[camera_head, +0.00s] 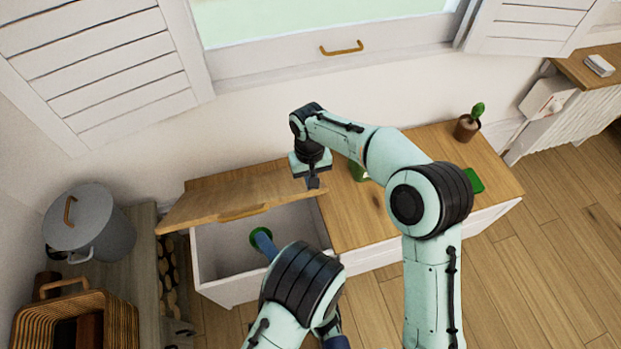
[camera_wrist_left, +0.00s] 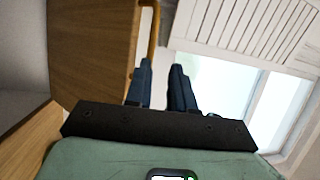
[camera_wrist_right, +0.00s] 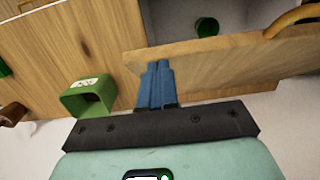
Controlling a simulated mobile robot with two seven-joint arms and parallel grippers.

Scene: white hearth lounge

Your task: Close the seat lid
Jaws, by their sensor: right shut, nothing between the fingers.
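The wooden seat lid (camera_head: 215,198) stands partly open and tilted over the left part of the bench, with a curved handle (camera_head: 242,212) on its front edge. The white compartment (camera_head: 220,245) under it is exposed. My left gripper (camera_head: 264,241) is low in front of the lid. In the left wrist view its fingers (camera_wrist_left: 164,80) are apart and empty, close to the handle (camera_wrist_left: 153,40). My right gripper (camera_head: 313,183) is shut and empty by the lid's right edge. In the right wrist view its fingers (camera_wrist_right: 155,82) point at that edge (camera_wrist_right: 235,52).
A green cup (camera_wrist_right: 207,27) is inside the compartment. A green box (camera_wrist_right: 90,97), a green block (camera_head: 474,181) and a potted plant (camera_head: 468,123) stand on the closed bench top (camera_head: 350,215). A grey pot (camera_head: 90,222) and a wicker basket (camera_head: 120,320) are at the left.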

